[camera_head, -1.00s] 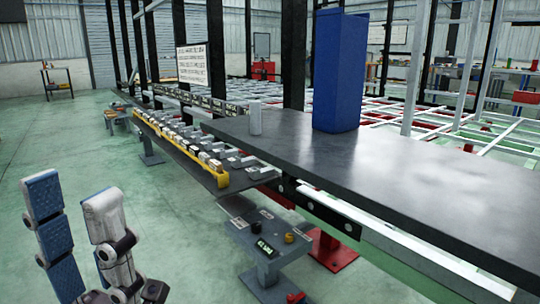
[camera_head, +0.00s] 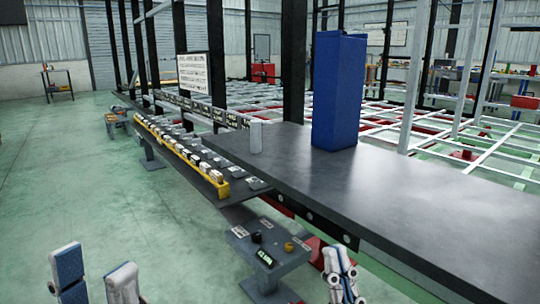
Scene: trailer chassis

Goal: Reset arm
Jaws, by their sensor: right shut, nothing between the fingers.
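My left gripper (camera_head: 94,262) is low at the left edge of the head view. Its two pale and blue fingers point up and stand apart, with nothing between them. My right gripper (camera_head: 335,256) is at the bottom, right of centre, in front of the dark table's near edge. Its fingers are close together and hold nothing. The lower parts of both arms are cut off by the frame.
A dark table (camera_head: 400,205) bears a tall blue box (camera_head: 337,92) and a small grey cylinder (camera_head: 256,137). A yellow rail with several parts (camera_head: 180,152) lies along the line at left. A grey control stand (camera_head: 268,252) is in front. Green floor at left is clear.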

